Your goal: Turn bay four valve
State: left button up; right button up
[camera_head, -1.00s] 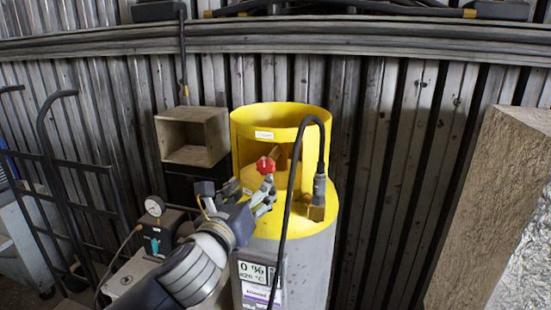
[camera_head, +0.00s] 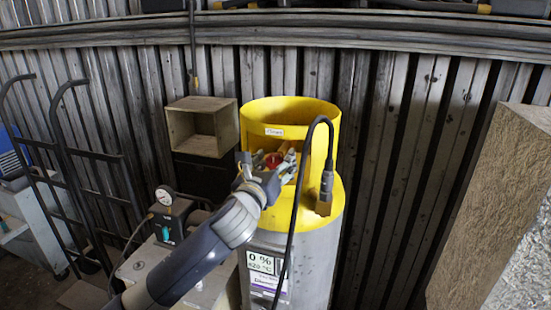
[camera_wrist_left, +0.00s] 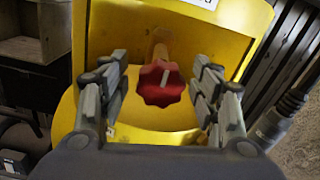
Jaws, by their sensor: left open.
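The red valve knob (camera_head: 273,160) sits inside the yellow collar (camera_head: 290,111) on top of a grey gas cylinder (camera_head: 318,250). In the left wrist view the lobed red knob (camera_wrist_left: 160,83) lies between the two fingers, with a gap on each side. My left gripper (camera_head: 272,163) is open around the knob; I see no contact. In the left wrist view the gripper (camera_wrist_left: 160,92) has its fingers spread at the mouth of the yellow collar (camera_wrist_left: 225,30). The gripper hides part of the knob in the head view. My right gripper is out of view.
A black hose (camera_head: 293,215) runs up to a connector (camera_head: 326,182) right of the knob. A wooden box (camera_head: 202,128) stands behind left. A pressure gauge (camera_head: 165,196) and a hand truck (camera_head: 70,150) are at left. A large rough block (camera_head: 490,210) stands at right.

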pick_arm(q)
jog(key=shift+w+d, duration=0.1)
jog(key=shift+w, duration=0.1)
jog(key=c, duration=1.1)
